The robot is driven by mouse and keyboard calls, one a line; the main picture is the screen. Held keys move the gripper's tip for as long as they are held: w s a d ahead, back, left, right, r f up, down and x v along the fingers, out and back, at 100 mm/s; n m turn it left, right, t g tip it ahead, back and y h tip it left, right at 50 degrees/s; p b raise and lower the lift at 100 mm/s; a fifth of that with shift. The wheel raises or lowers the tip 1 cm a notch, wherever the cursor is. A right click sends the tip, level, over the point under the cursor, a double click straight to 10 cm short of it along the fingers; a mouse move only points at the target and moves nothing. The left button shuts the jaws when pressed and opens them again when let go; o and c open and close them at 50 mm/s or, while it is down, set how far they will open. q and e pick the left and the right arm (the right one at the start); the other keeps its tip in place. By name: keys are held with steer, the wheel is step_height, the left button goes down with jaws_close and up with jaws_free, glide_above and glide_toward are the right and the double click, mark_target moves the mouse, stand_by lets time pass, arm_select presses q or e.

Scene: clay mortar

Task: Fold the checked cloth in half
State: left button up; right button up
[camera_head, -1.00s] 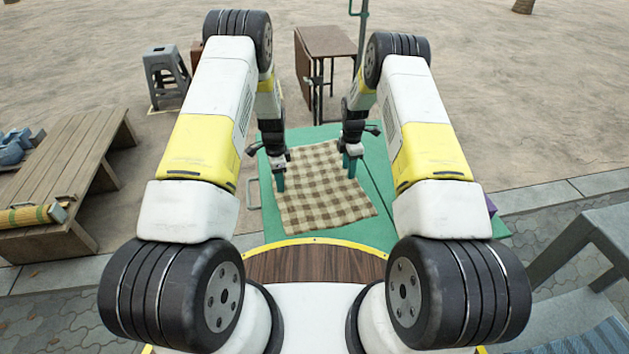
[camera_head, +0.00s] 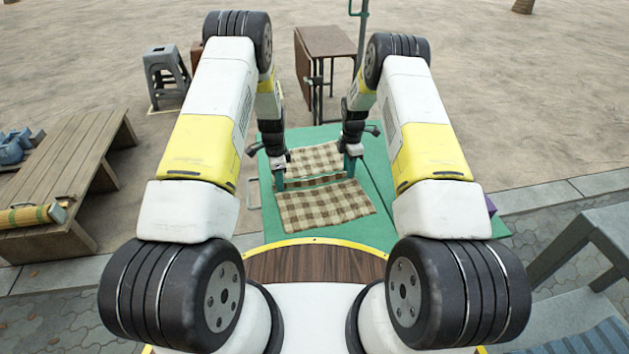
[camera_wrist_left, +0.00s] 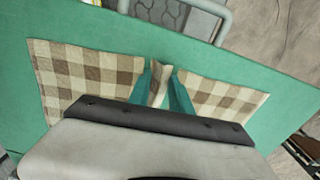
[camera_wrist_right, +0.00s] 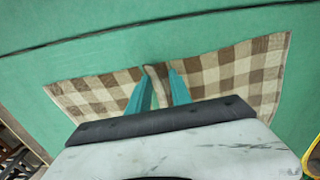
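The brown-and-cream checked cloth (camera_head: 325,208) lies on a green surface (camera_head: 378,222). A narrow ridge of it stands up across its middle, with a flat part on each side. My left gripper (camera_head: 279,181) is at the left end of this ridge and my right gripper (camera_head: 350,163) at the right end. In the left wrist view, the teal fingers (camera_wrist_left: 162,88) are closed around a fold of the cloth (camera_wrist_left: 225,95). In the right wrist view, the fingers (camera_wrist_right: 158,90) likewise hold a fold of the cloth (camera_wrist_right: 240,75).
A wooden bench (camera_head: 62,168) stands at the left and a grey stool (camera_head: 165,76) at the back left. A brown folding table (camera_head: 325,42) stands behind the green surface. Bare green surface lies right of the cloth.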

arm_select(q)
jaws_close()
arm_select(e)
jaws_close()
steer(key=shift+s, duration=0.1)
arm_select(q)
steer(key=shift+p, duration=2.55)
arm_select(e)
steer(key=shift+f, duration=0.1)
